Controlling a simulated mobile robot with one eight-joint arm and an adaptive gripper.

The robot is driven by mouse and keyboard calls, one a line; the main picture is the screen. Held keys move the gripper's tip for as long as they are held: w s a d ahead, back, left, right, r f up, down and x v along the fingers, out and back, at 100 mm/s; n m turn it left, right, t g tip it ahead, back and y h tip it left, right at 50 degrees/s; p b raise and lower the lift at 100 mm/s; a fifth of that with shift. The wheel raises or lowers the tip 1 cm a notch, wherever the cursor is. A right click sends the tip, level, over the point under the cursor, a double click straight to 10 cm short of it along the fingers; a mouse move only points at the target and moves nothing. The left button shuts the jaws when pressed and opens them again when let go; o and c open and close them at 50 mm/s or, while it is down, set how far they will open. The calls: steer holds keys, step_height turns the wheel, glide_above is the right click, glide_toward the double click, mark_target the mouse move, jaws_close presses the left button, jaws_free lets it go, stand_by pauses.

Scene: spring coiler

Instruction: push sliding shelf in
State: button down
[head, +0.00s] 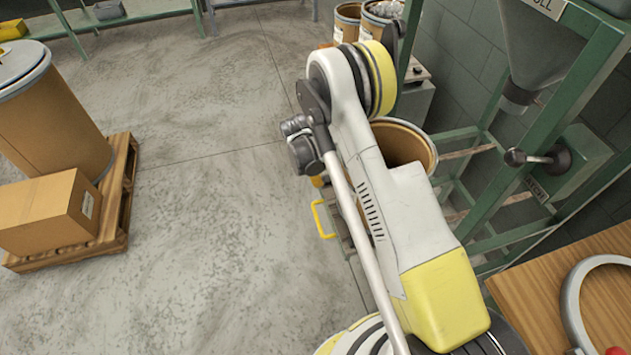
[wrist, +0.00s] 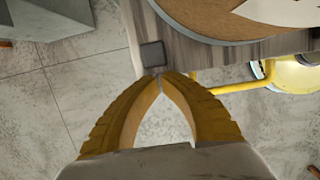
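The sliding shelf (wrist: 185,52) shows in the wrist view as a greyish wooden board with a pale edge and a dark square pad (wrist: 152,54) at its corner. A round brown drum (wrist: 245,28) stands on it. A yellow handle (wrist: 232,87) runs along its side. In the head view the handle (head: 317,219) sticks out left of my arm, and the drum (head: 403,146) is partly hidden by the arm. My gripper (wrist: 160,79) has its yellow fingertips together, with nothing seen between them. The tips are at the shelf's corner by the pad; I cannot tell whether they touch.
A green frame (head: 490,190) with a hopper (head: 545,45) stands on the right. A wooden table (head: 535,290) is at the lower right. A pallet (head: 118,215) with a box (head: 45,213) and a drum (head: 50,120) is on the left. The concrete floor between is clear.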

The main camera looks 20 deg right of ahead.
steer(key=shift+d, duration=0.15)
steer(key=d, duration=3.6)
steer(key=shift+w+d, duration=0.2)
steer(key=shift+d, duration=0.05)
steer(key=a+r+p, duration=0.4)
steer(key=a+r, duration=0.2)
steer(key=r, duration=0.3)
steer(key=shift+a+r, duration=0.25)
steer(key=shift+r, duration=0.1)
steer(key=shift+r, duration=0.1)
